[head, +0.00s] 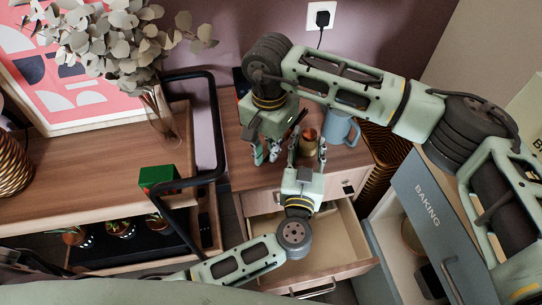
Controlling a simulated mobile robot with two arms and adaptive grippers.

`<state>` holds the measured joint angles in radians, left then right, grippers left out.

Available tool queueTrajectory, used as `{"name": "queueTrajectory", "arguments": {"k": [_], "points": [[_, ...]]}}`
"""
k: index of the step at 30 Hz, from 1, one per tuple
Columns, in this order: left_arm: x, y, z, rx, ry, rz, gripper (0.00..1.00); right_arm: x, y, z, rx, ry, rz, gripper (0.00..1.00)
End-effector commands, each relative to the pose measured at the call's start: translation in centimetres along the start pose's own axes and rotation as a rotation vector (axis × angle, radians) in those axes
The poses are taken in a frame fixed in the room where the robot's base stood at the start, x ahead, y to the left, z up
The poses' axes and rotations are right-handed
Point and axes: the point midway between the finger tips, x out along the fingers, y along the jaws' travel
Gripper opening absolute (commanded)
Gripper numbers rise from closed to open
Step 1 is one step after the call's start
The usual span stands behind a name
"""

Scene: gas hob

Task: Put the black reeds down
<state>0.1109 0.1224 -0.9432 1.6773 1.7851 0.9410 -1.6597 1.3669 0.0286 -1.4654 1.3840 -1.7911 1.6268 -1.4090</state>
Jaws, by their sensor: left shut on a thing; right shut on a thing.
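My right gripper (266,152), on the arm from the right, points down over the wooden cabinet top and is shut. Thin dark lines by it appear to be the black reeds (297,119), slanting toward its fingers; their lower ends are hidden. My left gripper (306,156), on the arm from the lower left, is just to the right of it. Its fingers are around a small amber bottle (309,136) on or just above the cabinet top; I cannot tell which.
A blue-grey mug (341,127) stands close to the right of the bottle. Below is an open, empty-looking drawer (336,240). A black metal frame (215,125) rises at left, beside a shelf with a green box (158,177).

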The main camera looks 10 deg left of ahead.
Motion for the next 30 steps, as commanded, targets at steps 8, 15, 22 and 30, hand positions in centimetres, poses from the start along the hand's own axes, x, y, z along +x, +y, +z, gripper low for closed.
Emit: {"name": "queueTrajectory", "arguments": {"k": [8, 15, 22, 30], "points": [[0.0, 0.0, 0.2, 0.0, -0.003, 0.0, 0.08, -4.6, 0.0, 0.0, -0.001, 0.001, 0.0, 0.0], [0.0, 0.0, 0.2, 0.0, -0.003, 0.0, 0.08, -5.6, 0.0, 0.1, -0.004, -0.001, -0.001, 0.0], [0.0, 0.0, 0.2, 0.0, -0.003, 0.0, 0.08, -4.4, 0.0, 0.1, -0.003, -0.003, 0.002, 0.0], [0.0, 0.0, 0.1, 0.0, -0.003, 0.0, 0.08, 0.2, 0.0, 0.1, -0.002, -0.003, 0.001, 0.0]]}}
